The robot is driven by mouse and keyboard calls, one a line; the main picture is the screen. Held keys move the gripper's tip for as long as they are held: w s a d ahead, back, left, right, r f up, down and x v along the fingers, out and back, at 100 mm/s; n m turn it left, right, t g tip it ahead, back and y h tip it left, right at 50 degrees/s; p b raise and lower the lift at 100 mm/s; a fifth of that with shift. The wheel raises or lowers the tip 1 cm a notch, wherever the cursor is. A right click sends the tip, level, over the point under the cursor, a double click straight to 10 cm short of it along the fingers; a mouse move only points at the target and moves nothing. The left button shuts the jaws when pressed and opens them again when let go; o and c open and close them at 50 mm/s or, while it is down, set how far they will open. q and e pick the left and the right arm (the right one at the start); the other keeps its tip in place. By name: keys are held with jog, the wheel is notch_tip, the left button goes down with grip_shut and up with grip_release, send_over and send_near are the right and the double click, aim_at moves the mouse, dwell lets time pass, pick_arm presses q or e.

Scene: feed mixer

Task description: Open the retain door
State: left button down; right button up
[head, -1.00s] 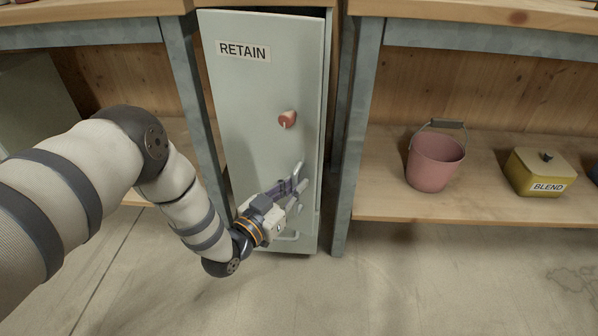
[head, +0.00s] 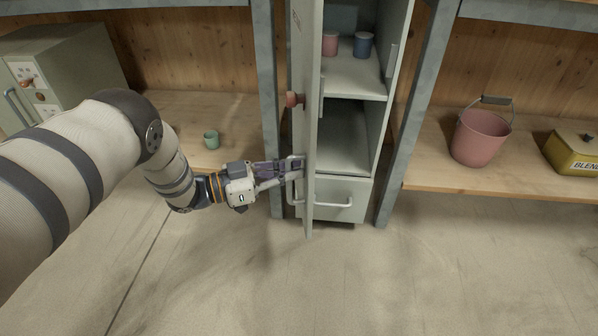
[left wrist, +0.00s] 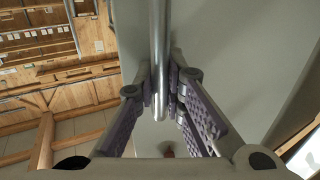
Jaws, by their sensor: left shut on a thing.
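The retain door (head: 312,130) of the tall grey cabinet stands swung wide open and shows nearly edge-on in the head view. A red knob (head: 293,99) sits on its outer face. My left gripper (head: 292,170) is shut on the door's bar handle (head: 290,190), below the knob. In the left wrist view the handle (left wrist: 160,60) passes between the purple finger pads. The cabinet's inside shows an upper shelf (head: 352,82) with a pink cup (head: 330,43) and a blue cup (head: 363,45), and an empty lower space (head: 345,140). My right gripper is out of view.
A drawer (head: 340,198) with its own handle lies below the opening. A pink bucket (head: 479,137) and a yellow BLEND box (head: 575,152) stand on the right shelf. A green cup (head: 211,139) stands on the left shelf. The floor in front is clear.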

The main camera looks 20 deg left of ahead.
pick_arm(q)
jog(key=s+a, duration=0.1)
jog(key=a, duration=0.5)
jog(key=shift+s+a+f, duration=0.2)
jog(key=shift+s+a, duration=0.15)
jog(key=c, duration=2)
grip_release()
jog(key=shift+c, duration=0.2)
jog(key=shift+o, duration=0.6)
jog(key=shift+r, duration=0.15)
jog(key=shift+a, duration=0.1)
jog(key=v, duration=1.2)
